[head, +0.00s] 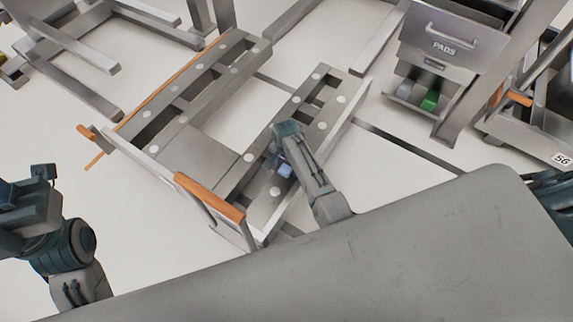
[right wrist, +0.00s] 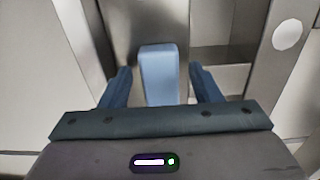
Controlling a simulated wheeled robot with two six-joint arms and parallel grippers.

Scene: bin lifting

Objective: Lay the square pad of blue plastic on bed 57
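The blue pad (head: 285,170) is at the near right part of a grey slatted frame (head: 222,140) with orange-edged ends. In the right wrist view the pad (right wrist: 160,75) is a light blue block between my right gripper's fingers (right wrist: 160,88), with gaps on both sides. The gripper is open around it. In the head view my right gripper (head: 282,158) is over the frame's right rail, partly hiding the pad. My left gripper (head: 22,200) is at the left edge, away from the frame; its fingers are unclear. I see no number 57.
A grey cabinet marked PADS (head: 445,47) stands at the back right, with a green pad (head: 430,100) in its lower opening. A frame labelled 56 (head: 562,159) is at the right edge. Another grey frame (head: 70,45) stands at the back left. Pale floor is between them.

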